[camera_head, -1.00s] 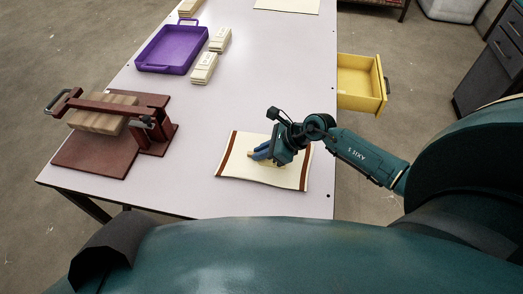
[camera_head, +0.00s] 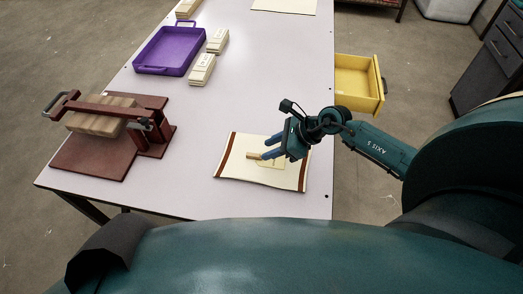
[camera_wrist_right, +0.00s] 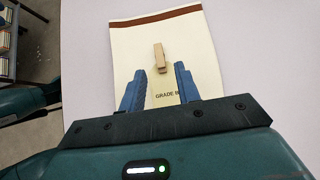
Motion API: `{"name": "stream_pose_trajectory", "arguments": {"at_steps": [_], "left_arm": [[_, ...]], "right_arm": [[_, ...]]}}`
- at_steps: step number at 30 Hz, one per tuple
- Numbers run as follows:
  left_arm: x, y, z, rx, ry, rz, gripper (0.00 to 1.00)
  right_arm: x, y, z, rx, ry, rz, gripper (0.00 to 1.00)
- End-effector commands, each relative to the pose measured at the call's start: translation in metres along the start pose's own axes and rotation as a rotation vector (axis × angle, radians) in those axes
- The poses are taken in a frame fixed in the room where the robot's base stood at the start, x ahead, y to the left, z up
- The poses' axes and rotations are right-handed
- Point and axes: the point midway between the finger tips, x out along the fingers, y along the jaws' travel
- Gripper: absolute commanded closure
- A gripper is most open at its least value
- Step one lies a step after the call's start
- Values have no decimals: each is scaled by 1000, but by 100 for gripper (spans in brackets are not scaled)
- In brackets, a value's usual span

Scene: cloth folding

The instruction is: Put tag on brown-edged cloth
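The cream cloth with brown edges (camera_head: 232,172) lies flat near the table's front edge. A cream tag (camera_head: 270,164) marked "GRADE B" (camera_wrist_right: 168,95) lies on it, with a small wooden clip (camera_head: 254,155) at its end. In the right wrist view the clip (camera_wrist_right: 159,57) lies just beyond my fingertips, and the cloth's brown edge (camera_wrist_right: 150,19) is at the top. My right gripper (camera_head: 269,148) is open over the cloth, its two blue fingers apart with nothing held between them. My left gripper is not in view.
A dark red press (camera_head: 95,165) with a pale wooden block stands at the table's left. A purple tray (camera_head: 165,70) and cream stacks (camera_head: 202,69) lie farther back. A yellow drawer (camera_head: 358,88) stands open at the table's right side. The table's middle is clear.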

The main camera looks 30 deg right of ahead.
Motion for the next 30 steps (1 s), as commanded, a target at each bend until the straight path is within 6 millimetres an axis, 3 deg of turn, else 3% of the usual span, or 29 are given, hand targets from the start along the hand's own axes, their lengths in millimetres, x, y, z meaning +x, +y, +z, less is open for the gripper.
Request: {"name": "stream_pose_trajectory", "arguments": {"at_steps": [3, 9, 14, 17, 20, 24, 27, 30], "left_arm": [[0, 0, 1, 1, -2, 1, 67], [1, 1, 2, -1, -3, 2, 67], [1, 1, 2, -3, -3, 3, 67], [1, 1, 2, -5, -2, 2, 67], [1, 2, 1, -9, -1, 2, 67], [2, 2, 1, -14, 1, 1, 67], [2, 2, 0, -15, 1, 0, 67], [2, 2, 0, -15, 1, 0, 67]], "right_arm": [[-28, 0, -2, -4, 4, -2, 68], [-60, 0, -1, -1, 2, -1, 68], [-70, 4, 2, 18, -18, 8, 68], [-62, 24, 16, 137, -119, 50, 68], [-50, 54, 43, 403, -312, 128, 68], [-46, 84, 80, 986, -618, 261, 68], [-47, 89, 86, 1455, -787, 342, 68], [-42, 93, 73, 1949, -900, 408, 68]]}}
